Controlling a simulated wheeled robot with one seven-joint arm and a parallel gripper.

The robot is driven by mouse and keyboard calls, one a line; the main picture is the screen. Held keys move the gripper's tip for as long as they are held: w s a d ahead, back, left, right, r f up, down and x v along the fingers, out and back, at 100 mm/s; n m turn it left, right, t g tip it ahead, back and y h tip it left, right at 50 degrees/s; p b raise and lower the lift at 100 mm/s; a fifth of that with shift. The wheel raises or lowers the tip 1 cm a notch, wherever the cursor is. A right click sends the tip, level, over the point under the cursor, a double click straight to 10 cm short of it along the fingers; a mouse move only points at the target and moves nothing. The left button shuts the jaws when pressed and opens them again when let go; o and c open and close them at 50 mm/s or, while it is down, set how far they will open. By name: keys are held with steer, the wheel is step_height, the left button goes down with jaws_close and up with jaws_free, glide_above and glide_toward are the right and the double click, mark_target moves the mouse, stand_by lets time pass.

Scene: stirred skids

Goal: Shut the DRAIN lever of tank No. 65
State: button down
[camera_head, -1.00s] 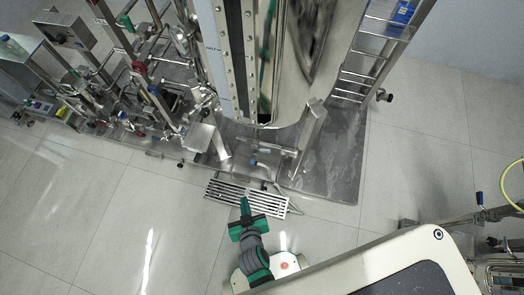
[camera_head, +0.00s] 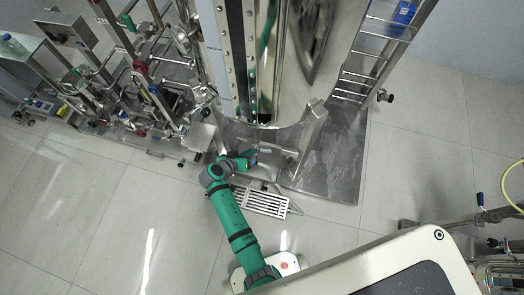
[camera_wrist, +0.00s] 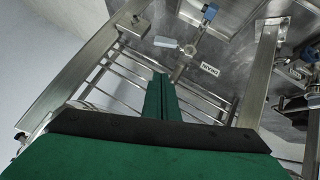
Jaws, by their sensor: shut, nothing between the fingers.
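The tall steel tank (camera_head: 296,75) stands at the top middle of the head view; I cannot read a number on it. In the wrist view a small valve has a pale blue-grey lever (camera_wrist: 166,42) pointing left, with a white label (camera_wrist: 210,69) beside it, too small to read surely. A second valve has a blue handle (camera_wrist: 210,12). My gripper (camera_wrist: 161,76) is shut and empty, its tips appearing just below the pale lever; I see no clear contact. In the head view my gripper (camera_head: 246,160) is low under the tank front, near a small blue part.
A slatted steel drain grate (camera_head: 265,202) lies on the floor under my arm. Pipework and valves (camera_head: 140,75) crowd the left, a ladder (camera_head: 365,50) stands right of the tank. A steel leg or bar (camera_wrist: 262,70) runs right of the label.

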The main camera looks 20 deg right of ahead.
steer(key=s+f+x, duration=0.2)
steer(key=x, duration=1)
steer(key=shift+a, duration=0.2)
steer(key=shift+s, duration=0.1)
